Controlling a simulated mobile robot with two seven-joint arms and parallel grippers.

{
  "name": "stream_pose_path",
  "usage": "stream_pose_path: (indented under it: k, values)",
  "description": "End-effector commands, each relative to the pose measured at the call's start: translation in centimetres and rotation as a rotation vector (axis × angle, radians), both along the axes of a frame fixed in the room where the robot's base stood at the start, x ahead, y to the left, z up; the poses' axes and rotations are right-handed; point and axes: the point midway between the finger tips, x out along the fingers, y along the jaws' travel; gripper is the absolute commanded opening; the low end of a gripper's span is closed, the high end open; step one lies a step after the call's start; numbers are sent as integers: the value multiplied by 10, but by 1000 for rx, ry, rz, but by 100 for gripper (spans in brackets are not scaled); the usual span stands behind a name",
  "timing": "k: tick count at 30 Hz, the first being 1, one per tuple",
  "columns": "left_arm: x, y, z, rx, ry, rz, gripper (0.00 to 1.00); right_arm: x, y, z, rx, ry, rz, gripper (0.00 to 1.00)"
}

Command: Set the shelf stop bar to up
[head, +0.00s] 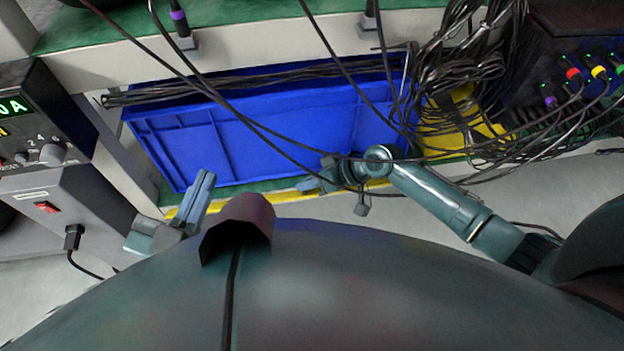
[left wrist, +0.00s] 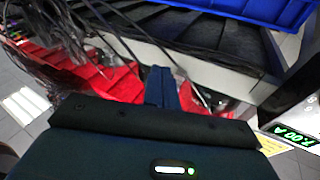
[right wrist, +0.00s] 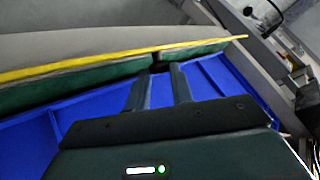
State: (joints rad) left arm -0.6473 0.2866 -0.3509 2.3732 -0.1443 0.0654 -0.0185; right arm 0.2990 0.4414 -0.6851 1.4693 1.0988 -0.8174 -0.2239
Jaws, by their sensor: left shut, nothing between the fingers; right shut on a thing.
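The shelf stop bar is the thin yellow bar (head: 285,197) along the front of the lower shelf, below the blue bin (head: 235,135). The yellow bar also crosses the right wrist view (right wrist: 90,64). My right gripper (head: 308,184) is at this bar in front of the bin, its fingers slightly apart and shut on it; the exact contact is small and partly hidden. In the right wrist view, the fingertips (right wrist: 156,72) reach the shelf edge. My left gripper (head: 208,177) is shut and empty, near the bin's left front corner. Its fingers also show in the left wrist view (left wrist: 158,86).
Loose black cables (head: 290,160) hang across the bin and near my right arm. A tangled cable bundle (head: 465,60) lies over a yellow bin (head: 450,138) at right. A power supply (head: 40,125) stands at left. The left wrist view shows red bins (left wrist: 115,85).

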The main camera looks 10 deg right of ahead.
Motion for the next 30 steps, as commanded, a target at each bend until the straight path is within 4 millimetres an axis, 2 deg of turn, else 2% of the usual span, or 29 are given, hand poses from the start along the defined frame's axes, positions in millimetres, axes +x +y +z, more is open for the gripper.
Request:
stream_pose_path:
  k: [1,8,17,24,30]
  values:
    - [0,0,-1,0,1,0,0,4,-5,0,-8,-9,-9,25]
    - [0,0,-1,0,2,0,0,3,-3,0,-5,-7,-6,43]
    - [0,0,1,1,2,0,0,0,-4,3,-3,-3,-3,43]
    - [-2,1,12,33,-7,9,0,-12,-30,32,-6,-4,-4,43]
    - [-3,5,2,72,49,32,0,-26,-60,63,-7,-3,-3,43]
